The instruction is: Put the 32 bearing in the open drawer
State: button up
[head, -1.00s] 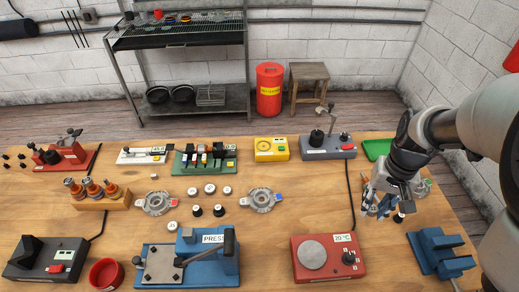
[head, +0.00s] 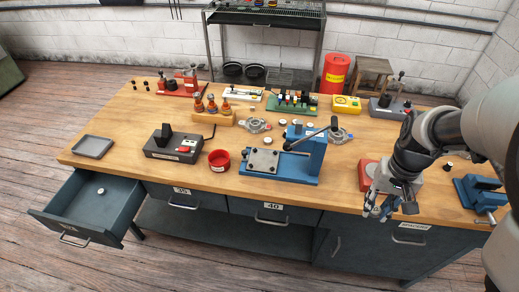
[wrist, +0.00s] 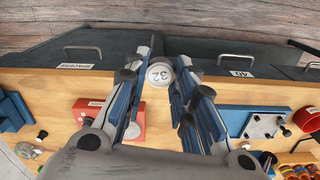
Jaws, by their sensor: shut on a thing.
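My gripper (head: 378,208) hangs near the table's front edge at the right in the head view. In the wrist view my gripper (wrist: 160,85) is shut on the white-faced 32 bearing (wrist: 159,74), held at the fingertips with its number showing. I cannot make the bearing out in the head view. The open drawer (head: 118,213) is pulled out at the table's left end, far to the left of my gripper. A small pale round part (head: 101,191) lies inside it. The label on its front is too small and slanted to read surely.
Closed drawers marked 35 (head: 182,191) and 40 (head: 272,206) lie between my gripper and the open drawer. On the table stand a blue press (head: 285,165), a red bowl (head: 219,160), a dark device (head: 172,150), a grey tray (head: 94,146) and a blue vise (head: 474,195).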

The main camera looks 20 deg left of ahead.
aim_at(115, 210)
jog(key=j+u, duration=0.25)
jog(key=u, duration=0.25)
jog(key=j+u, duration=0.2)
jog(key=u, duration=0.3)
jog(key=i+j+u, duration=0.1)
jog(key=u, duration=0.4)
jog(key=i+j, duration=0.2)
jog(key=j, duration=0.2)
jog(key=i+j, duration=0.25)
jog(key=j, duration=0.15)
jog(key=i+j, duration=0.2)
jog(key=j, duration=0.15)
jog(key=i+j, duration=0.2)
jog(key=j, duration=0.2)
jog(key=i+j, duration=0.25)
jog(key=j, duration=0.15)
jog(key=i+j, duration=0.2)
jog(key=j, duration=0.2)
